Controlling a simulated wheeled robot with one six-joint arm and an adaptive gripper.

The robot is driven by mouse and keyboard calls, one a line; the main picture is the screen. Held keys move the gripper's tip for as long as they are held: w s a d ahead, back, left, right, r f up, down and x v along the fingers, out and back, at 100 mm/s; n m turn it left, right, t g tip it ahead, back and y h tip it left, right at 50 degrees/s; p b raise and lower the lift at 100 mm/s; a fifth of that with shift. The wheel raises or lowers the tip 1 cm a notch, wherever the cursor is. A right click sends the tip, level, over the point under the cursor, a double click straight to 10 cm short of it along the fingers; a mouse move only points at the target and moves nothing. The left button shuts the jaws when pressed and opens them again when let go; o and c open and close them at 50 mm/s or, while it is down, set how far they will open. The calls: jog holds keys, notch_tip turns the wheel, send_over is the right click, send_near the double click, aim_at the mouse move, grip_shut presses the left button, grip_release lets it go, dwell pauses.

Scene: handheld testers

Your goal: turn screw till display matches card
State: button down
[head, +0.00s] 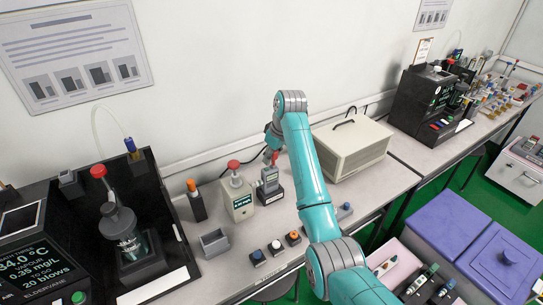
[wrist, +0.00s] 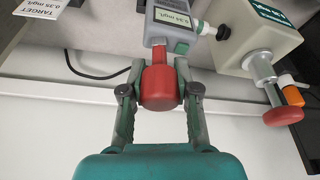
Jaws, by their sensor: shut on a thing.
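A grey handheld tester (head: 269,181) stands upright in a dark base (head: 270,196) on the bench. In the wrist view the tester (wrist: 174,44) shows a small pale display (wrist: 178,25), which seems to read about 0.34 mg/L; its last digit is hard to read. A red screw head (wrist: 160,87) sticks out of the tester on a narrower red neck. My gripper (wrist: 160,90) is shut on the red screw head, one finger on each side. In the head view my gripper (head: 273,150) is above the tester. A white card (wrist: 52,20) reads TARGET 0.35 mg/L.
A beige box with a red knob (head: 236,197) stands close left of the tester and also shows in the wrist view (wrist: 262,38). An orange-topped black post (head: 196,203) and a grey tray (head: 214,243) are further left. A large beige case (head: 350,150) stands right.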

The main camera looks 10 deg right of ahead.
jog(key=c, duration=1.7)
grip_release()
grip_shut()
jog(key=shift+d+m+h, duration=0.1)
jog(key=shift+m+h, duration=0.4)
jog(key=shift+m, duration=1.3)
jog(key=shift+m+t, duration=0.3)
jog(key=shift+m, duration=0.3)
jog(key=shift+d+m+h, duration=0.15)
jog(key=shift+m+h, duration=0.35)
jog(key=shift+m, duration=0.6)
